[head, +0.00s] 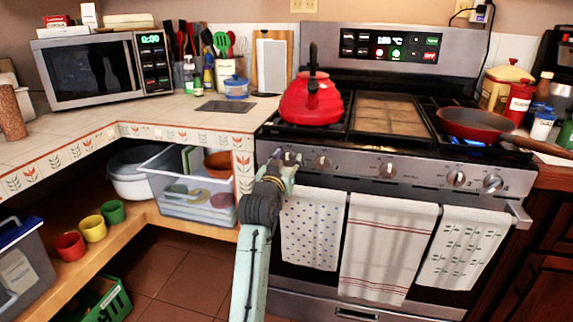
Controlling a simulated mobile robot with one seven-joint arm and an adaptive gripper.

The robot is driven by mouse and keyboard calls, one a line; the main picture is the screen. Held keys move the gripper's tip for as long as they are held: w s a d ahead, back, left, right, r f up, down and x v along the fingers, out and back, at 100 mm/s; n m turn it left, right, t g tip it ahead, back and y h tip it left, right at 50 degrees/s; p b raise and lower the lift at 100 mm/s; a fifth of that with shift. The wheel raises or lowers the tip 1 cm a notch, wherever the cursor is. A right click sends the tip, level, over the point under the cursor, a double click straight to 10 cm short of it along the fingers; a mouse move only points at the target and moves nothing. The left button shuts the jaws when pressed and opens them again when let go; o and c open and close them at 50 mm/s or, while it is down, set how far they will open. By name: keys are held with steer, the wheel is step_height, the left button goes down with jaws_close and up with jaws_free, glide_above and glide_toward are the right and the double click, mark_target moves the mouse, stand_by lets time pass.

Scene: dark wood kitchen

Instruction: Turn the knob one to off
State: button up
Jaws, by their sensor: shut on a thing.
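The stove (355,160) has a row of several knobs along its front panel. My gripper (284,161) is at the far left of the panel, shut on the leftmost knob (291,158). The fingers partly hide that knob, so its exact angle is hard to read. The second knob (323,162) and the middle knob (388,170) stand clear to its right. Two more knobs, the fourth (456,178) and the rightmost (492,183), sit at the right end.
A red kettle (312,103) stands on the left burners. A red pan (470,122) is on the right burners, with blue flame (466,141) under it. Towels (388,245) hang from the oven handle. A tiled counter (190,110) adjoins on the left.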

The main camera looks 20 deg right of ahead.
steer(key=shift+m, duration=0.5)
steer(key=o, duration=0.8)
steer(key=v, duration=1.2)
